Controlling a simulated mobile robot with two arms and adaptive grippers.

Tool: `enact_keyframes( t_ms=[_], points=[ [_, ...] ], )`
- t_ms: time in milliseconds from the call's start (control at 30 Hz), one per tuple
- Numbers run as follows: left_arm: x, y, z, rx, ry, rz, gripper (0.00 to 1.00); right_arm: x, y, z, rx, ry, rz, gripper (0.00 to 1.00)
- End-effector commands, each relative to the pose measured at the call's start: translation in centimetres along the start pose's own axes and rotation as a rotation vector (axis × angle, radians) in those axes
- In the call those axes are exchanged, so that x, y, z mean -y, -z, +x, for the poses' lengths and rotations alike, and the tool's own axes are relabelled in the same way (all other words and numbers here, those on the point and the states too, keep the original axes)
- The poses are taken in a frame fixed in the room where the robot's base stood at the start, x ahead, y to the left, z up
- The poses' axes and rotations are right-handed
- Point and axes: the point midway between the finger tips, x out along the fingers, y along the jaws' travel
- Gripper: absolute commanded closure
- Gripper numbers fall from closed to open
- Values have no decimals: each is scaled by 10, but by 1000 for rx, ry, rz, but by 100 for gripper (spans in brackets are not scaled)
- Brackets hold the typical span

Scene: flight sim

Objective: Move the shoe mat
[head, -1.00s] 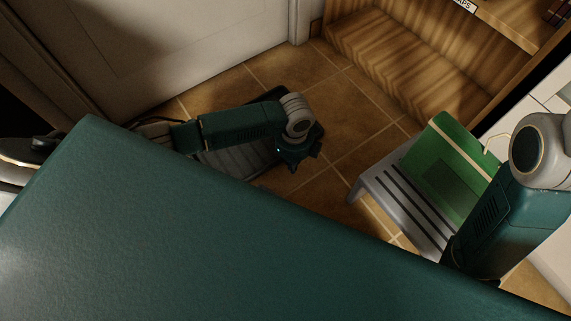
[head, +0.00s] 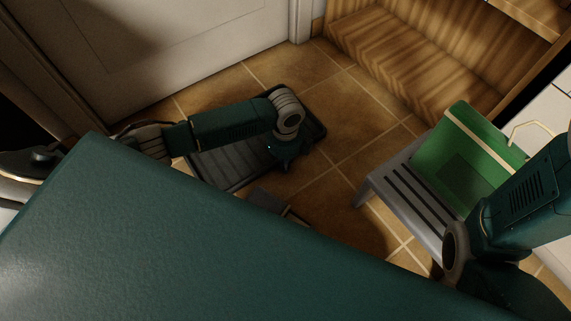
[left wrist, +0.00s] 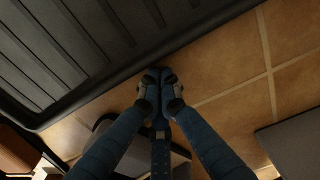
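The shoe mat (head: 230,177) is a dark, ribbed tray with a raised rim, lying on the tiled floor near the white door. My left arm crosses over it and hides its middle. My left gripper (head: 284,165) is at the mat's near right rim. In the left wrist view the mat (left wrist: 75,50) fills the upper left.
A grey slatted stool (head: 386,180) stands to the right, with a green bag (head: 470,150) on it. A wooden shelf unit (head: 410,55) stands at the back right, the white door (head: 180,45) at the back left. Tiled floor (head: 365,125) between mat, shelf and stool is clear.

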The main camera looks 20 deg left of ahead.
Motion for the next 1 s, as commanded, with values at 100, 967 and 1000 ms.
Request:
enact_keyframes(
  t_ms=[100, 967, 1000],
  points=[
    [0, -5, -2, 1, -1, -1, 100, 0, -1, 3, 0, 1, 0, 60],
    [-1, -146, 1, 3, -3, -1, 100, -2, -5, 10, 4, 0, 0, 60],
    [-2, -146, 1, 4, -3, -2, 100, -2, -5, 11, 3, 0, 0, 60]
  ],
)
